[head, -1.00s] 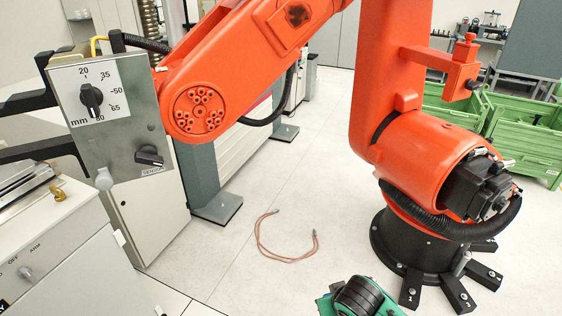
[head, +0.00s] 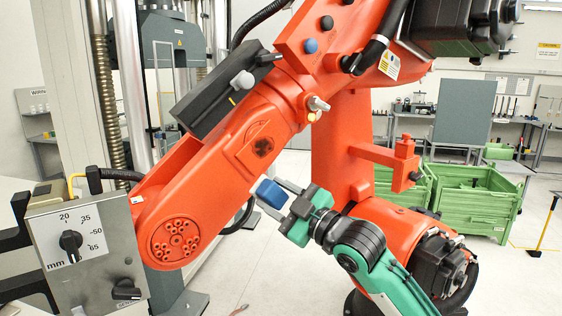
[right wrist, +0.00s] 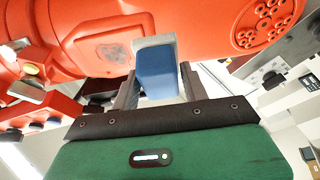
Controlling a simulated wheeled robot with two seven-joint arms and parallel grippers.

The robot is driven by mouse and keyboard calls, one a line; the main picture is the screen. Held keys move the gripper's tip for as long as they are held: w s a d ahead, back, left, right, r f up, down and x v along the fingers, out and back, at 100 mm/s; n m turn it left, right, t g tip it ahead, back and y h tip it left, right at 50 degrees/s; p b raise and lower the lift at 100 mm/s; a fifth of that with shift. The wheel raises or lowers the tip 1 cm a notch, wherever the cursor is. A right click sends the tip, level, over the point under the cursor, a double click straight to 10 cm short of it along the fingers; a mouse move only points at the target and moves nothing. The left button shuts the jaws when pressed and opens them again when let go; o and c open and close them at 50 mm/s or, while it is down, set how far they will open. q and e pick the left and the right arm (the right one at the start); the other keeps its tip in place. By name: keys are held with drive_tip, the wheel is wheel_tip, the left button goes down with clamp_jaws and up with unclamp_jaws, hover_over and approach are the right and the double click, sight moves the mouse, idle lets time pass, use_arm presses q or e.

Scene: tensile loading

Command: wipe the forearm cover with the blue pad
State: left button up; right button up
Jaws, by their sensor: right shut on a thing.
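The large orange robot arm's forearm (head: 225,150) slants across the head view. On its side is a cover panel with a dark smudge (head: 262,146); the smudged panel also shows in the right wrist view (right wrist: 110,52). My right gripper (head: 279,194) is shut on the blue pad (head: 269,194), just below and right of the panel in the head view. In the right wrist view the blue pad (right wrist: 157,75) sits between the fingers, its pale grey end toward the forearm. I cannot tell whether it touches. My left gripper is not in view.
A metal control box (head: 85,260) with a mm dial stands at the lower left. A grey-black unit (head: 225,95) with a knob sits on the upper forearm. Green crates (head: 465,205) stand behind at the right. The orange base and upright flank my right arm.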

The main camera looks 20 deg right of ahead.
drive_tip(key=shift+n+t+y, duration=0.3)
drive_tip(key=shift+t+y, duration=0.2)
drive_tip(key=r, duration=0.4)
drive_tip(key=s+r, duration=0.1)
drive_tip(key=r, duration=0.1)
drive_tip(key=shift+d+r+p, duration=0.3)
drive_tip(key=shift+r, duration=0.1)
drive_tip(key=shift+c, duration=0.5)
drive_tip(key=shift+r, duration=0.15)
drive_tip(key=shift+c, duration=0.7)
drive_tip(key=w, duration=0.2)
drive_tip(key=w+a, duration=0.1)
drive_tip(key=w, duration=0.1)
drive_tip(key=shift+c, duration=1.1)
drive_tip(key=shift+w+a, duration=0.3)
drive_tip(key=shift+w, duration=0.5)
